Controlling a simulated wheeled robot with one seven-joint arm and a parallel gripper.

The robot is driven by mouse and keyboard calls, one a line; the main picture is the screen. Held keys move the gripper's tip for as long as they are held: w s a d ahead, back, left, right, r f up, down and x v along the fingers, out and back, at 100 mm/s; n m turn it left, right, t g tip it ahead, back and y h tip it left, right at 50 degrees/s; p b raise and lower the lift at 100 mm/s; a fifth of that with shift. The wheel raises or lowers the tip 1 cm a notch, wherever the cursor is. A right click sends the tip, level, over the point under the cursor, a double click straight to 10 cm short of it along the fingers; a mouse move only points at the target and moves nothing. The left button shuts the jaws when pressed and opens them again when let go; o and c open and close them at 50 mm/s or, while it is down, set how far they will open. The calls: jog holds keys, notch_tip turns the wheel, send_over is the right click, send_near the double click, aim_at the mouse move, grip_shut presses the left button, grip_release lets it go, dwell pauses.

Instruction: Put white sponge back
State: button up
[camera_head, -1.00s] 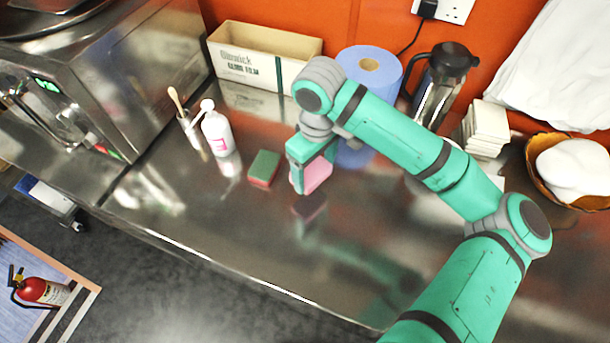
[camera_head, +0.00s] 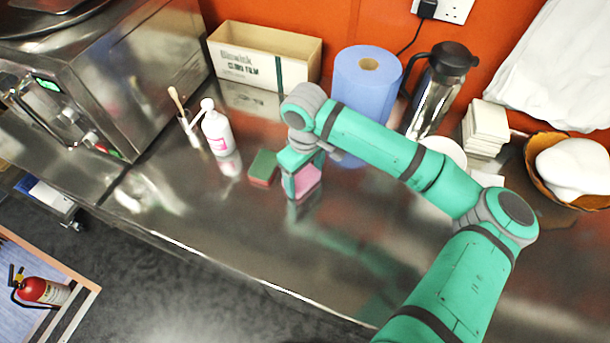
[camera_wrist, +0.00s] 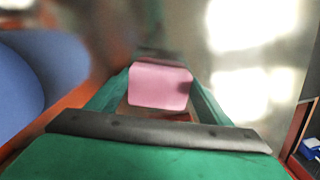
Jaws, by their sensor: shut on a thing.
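My gripper (camera_head: 300,183) is shut on a sponge (camera_head: 307,179) whose visible face looks pink, held low over the steel counter just right of another sponge. In the wrist view the pink sponge (camera_wrist: 160,87) sits between my two fingers (camera_wrist: 160,98). Whether its underside touches the counter is hard to tell. A green sponge with a red lower layer (camera_head: 263,168) lies on the counter to the left of my gripper. I see no sponge that looks plainly white.
A spray-type white bottle (camera_head: 217,132) and a brush in a cup (camera_head: 188,125) stand to the left. The front of the steel counter (camera_head: 240,235) is clear.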

aim_at(305, 178)
jog(key=shift+f, duration=0.15)
jog(key=o, duration=0.9)
jog(key=shift+w, duration=0.1)
jog(key=shift+o, duration=0.6)
notch_tip(305, 178, up, 12)
jog(key=shift+r, duration=0.2)
